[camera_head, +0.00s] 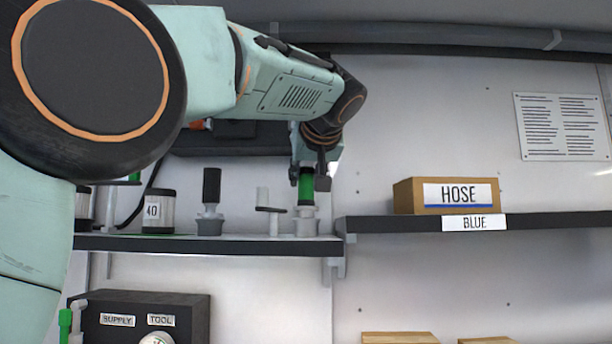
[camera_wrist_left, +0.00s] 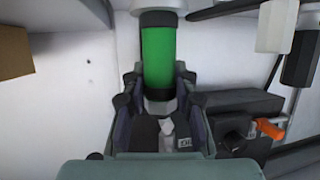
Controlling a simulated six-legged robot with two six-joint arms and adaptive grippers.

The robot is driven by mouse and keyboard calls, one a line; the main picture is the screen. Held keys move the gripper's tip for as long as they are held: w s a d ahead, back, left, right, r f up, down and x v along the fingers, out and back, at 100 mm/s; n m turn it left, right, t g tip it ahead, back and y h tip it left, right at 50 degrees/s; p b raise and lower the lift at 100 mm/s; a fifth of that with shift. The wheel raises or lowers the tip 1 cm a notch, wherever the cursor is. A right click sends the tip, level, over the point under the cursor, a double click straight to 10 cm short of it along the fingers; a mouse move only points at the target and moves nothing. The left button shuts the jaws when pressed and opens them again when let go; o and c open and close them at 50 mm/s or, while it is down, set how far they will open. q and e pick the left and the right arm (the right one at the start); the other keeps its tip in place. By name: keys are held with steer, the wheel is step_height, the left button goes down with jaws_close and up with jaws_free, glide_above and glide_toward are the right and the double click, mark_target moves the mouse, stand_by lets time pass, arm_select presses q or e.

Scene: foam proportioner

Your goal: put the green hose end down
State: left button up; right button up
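The green hose end (camera_head: 306,190) is upright at the right end of the left shelf (camera_head: 200,243). Its dark lower rim meets a light grey holder (camera_head: 306,224); I cannot tell how deep it sits. My left gripper (camera_head: 308,178) comes from above, with a finger on each side of the hose end's upper part. In the left wrist view the green hose end (camera_wrist_left: 158,55) stands between the fingers of my left gripper (camera_wrist_left: 158,88), which look closed against it. The grey holder is partly seen at that view's top edge. My right gripper is not in view.
Left along the shelf stand a grey fitting (camera_head: 270,215), a black-topped fitting (camera_head: 211,200) and a jar marked 40 (camera_head: 158,212). A HOSE box (camera_head: 440,195) sits on the right shelf (camera_head: 560,220). A black SUPPLY/TOOL panel (camera_head: 140,312) is below.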

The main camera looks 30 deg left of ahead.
arm_select(q)
steer(key=o, duration=0.3)
steer(key=shift+w, duration=0.15)
steer(key=shift+o, duration=0.6)
steer(key=shift+s+d+r, duration=0.15)
steer(key=shift+s, duration=0.15)
steer(key=b+v, duration=0.5)
steer(key=v, duration=0.6)
steer(key=shift+b, duration=0.35)
steer(key=shift+s+d, duration=0.15)
steer(key=shift+d, duration=0.1)
